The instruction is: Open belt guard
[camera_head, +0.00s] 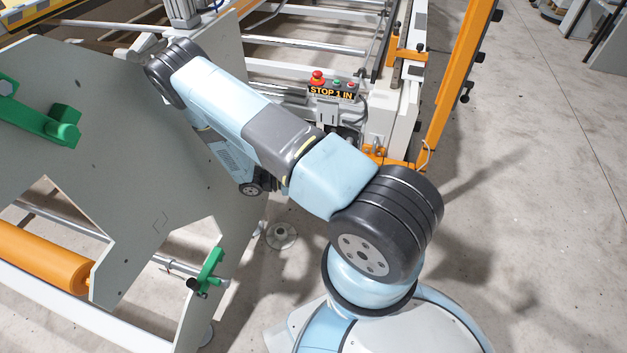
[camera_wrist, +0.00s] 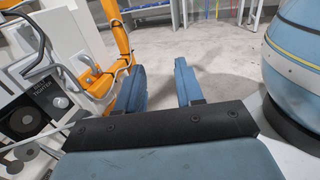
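My gripper (camera_wrist: 158,68) shows in the wrist view as two blue fingers set apart with nothing between them, so it is open and empty. At the left of that view is a machine side with a dark plate (camera_wrist: 40,97) bearing small white lettering, and black round parts below it. A bent grey bar (camera_wrist: 42,70) stands in front of the plate, left of my fingers and apart from them. I cannot tell which part is the belt guard. In the head view my arm hides my fingers and much of that machine side.
An orange upright (camera_head: 455,85) stands beside the machine frame; it also shows in the wrist view (camera_wrist: 118,35). A control box (camera_head: 332,90) with a red button sits behind my arm. A large grey panel (camera_head: 120,130) with green handles fills the left.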

